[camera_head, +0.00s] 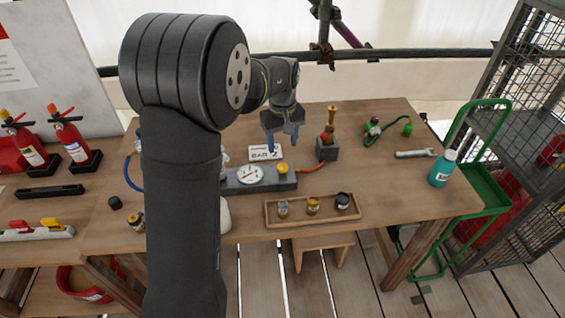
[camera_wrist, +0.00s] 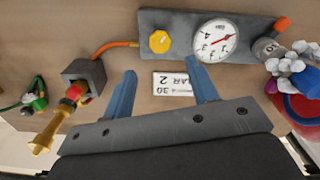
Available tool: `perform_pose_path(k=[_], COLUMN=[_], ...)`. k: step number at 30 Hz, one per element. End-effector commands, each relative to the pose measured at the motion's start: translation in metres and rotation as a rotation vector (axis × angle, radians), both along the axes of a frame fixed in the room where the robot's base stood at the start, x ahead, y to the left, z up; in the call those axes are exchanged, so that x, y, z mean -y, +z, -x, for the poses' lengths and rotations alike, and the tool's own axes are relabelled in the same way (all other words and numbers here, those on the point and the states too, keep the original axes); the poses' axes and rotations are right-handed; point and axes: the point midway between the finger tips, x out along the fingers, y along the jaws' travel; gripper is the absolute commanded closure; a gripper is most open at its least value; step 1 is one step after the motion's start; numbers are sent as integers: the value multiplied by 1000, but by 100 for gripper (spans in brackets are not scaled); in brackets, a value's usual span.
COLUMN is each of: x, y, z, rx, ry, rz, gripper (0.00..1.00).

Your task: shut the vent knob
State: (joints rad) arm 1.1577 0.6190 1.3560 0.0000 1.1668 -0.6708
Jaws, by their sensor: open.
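A yellow knob (camera_head: 282,168) sits on a long grey block (camera_head: 230,188) beside a round white dial gauge (camera_head: 250,175). The wrist view also shows the yellow knob (camera_wrist: 160,41) and the gauge (camera_wrist: 215,41) with its red needle. No label marks this knob as the vent. My gripper (camera_head: 283,142) has two blue fingers, open and empty, above the table behind the block. In the wrist view, my gripper (camera_wrist: 163,70) has its fingers spread below the yellow knob, apart from it.
A white card (camera_wrist: 173,83) lies beside the grey block. An orange hose (camera_wrist: 115,46) leaves the block near the knob. A brass torch with a red knob (camera_wrist: 75,91) stands in a dark block. A wooden tray (camera_head: 313,219) with several jars is in front.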

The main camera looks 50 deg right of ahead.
Motion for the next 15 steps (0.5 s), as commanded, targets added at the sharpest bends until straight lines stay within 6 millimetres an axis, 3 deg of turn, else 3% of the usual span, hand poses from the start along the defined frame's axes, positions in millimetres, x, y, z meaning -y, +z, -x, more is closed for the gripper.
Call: perform_pose_path(k=[6,15], x=[-1,0], y=[-48,-84], z=[0,0], rx=[-2,0], ry=[-1,-1], rz=[-3,0], gripper=[47,47])
